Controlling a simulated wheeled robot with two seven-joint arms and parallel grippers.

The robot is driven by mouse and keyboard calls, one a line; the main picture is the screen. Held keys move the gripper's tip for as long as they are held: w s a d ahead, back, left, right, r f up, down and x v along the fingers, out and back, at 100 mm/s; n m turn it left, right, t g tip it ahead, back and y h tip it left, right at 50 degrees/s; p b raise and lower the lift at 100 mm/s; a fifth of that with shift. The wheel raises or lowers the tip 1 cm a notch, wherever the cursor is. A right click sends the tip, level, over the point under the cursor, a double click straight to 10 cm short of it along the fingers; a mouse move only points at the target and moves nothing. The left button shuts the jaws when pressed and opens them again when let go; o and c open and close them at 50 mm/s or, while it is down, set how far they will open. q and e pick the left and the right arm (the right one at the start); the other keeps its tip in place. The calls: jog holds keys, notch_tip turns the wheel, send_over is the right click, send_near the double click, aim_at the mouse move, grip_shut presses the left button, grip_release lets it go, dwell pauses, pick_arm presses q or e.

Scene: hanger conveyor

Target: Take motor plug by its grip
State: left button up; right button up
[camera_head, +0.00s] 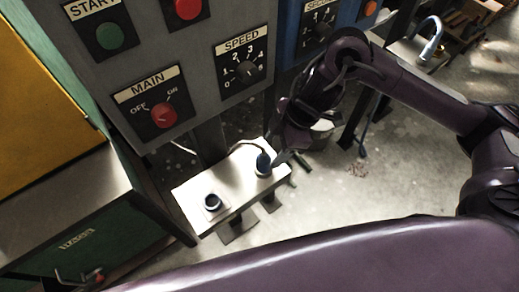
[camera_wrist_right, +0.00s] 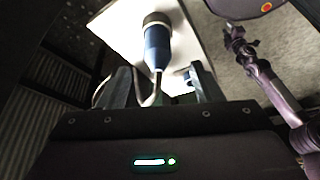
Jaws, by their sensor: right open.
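The motor plug (camera_head: 263,163) has a dark blue grip and stands in a socket at the right end of a pale box top (camera_head: 240,172). A cable runs from its upper end. My right gripper (camera_head: 283,157) is just right of the plug in the head view. In the right wrist view, the open right gripper (camera_wrist_right: 164,80) has a dark finger on each side, and the blue plug (camera_wrist_right: 157,45) shows just beyond the gap, its cable end toward me. The fingers do not appear closed on it. My left gripper is not in view.
A second round socket (camera_head: 212,202) is at the left end of the box top. Above stands a grey panel (camera_head: 190,60) with a red MAIN switch (camera_head: 164,115) and a SPEED knob (camera_head: 248,69). A green cabinet (camera_head: 90,235) is at the left. Floor to the right is mostly clear.

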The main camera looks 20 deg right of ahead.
aim_at(267, 154)
jog(key=x, duration=0.3)
jog(key=shift+s, duration=0.15)
jog(key=x, duration=0.3)
jog(key=shift+w+a+f, duration=0.2)
jog(key=shift+w+f, duration=0.05)
jog(key=shift+w, duration=0.05)
jog(key=shift+a+f+b, duration=0.1)
jog(key=shift+f+b, duration=0.2)
jog(key=shift+f, duration=0.1)
jog(key=c, duration=1)
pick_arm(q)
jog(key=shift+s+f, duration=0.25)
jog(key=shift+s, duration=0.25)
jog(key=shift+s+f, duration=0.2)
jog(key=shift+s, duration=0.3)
